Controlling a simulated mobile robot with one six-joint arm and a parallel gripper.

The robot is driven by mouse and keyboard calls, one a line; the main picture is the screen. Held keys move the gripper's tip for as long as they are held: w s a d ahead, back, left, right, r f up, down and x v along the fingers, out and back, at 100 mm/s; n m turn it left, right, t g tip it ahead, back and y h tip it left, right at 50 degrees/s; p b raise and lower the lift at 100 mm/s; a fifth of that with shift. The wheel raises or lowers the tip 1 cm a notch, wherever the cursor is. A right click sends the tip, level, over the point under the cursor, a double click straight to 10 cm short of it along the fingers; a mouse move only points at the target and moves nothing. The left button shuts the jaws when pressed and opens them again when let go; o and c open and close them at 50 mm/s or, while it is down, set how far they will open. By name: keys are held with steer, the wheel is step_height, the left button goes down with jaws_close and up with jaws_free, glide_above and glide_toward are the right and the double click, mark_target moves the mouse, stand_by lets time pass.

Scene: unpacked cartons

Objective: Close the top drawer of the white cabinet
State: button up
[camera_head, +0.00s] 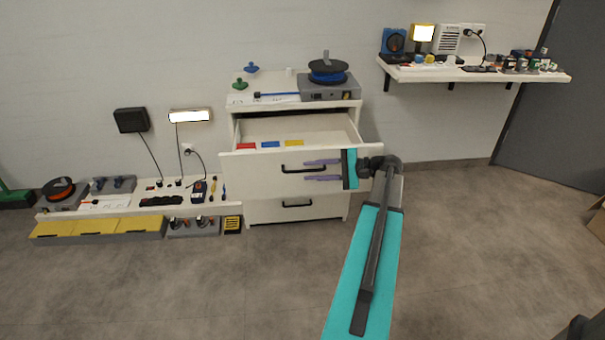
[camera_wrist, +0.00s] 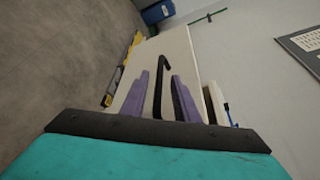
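The white cabinet (camera_head: 340,208) stands against the wall. Its top drawer (camera_head: 240,178) is pulled out, with red, blue and yellow items visible inside. The drawer front has a black bar handle (camera_head: 303,168), which also shows in the wrist view (camera_wrist: 161,85). The lower drawer (camera_head: 270,212) is shut. My gripper (camera_head: 306,170) is in front of the top drawer's front, its two purple fingers apart. In the wrist view the open fingers (camera_wrist: 168,95) lie on either side of the handle's line. I cannot tell whether they touch the drawer front.
A grey device with a blue spool (camera_head: 328,72) stands on the cabinet top. A low white bench with yellow-lidded bins (camera_head: 98,227) is at the left. A wall shelf (camera_head: 475,74) with small items is at upper right.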

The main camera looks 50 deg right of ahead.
mark_target(307, 171)
steer(key=shift+x, duration=1.85)
jaws_close()
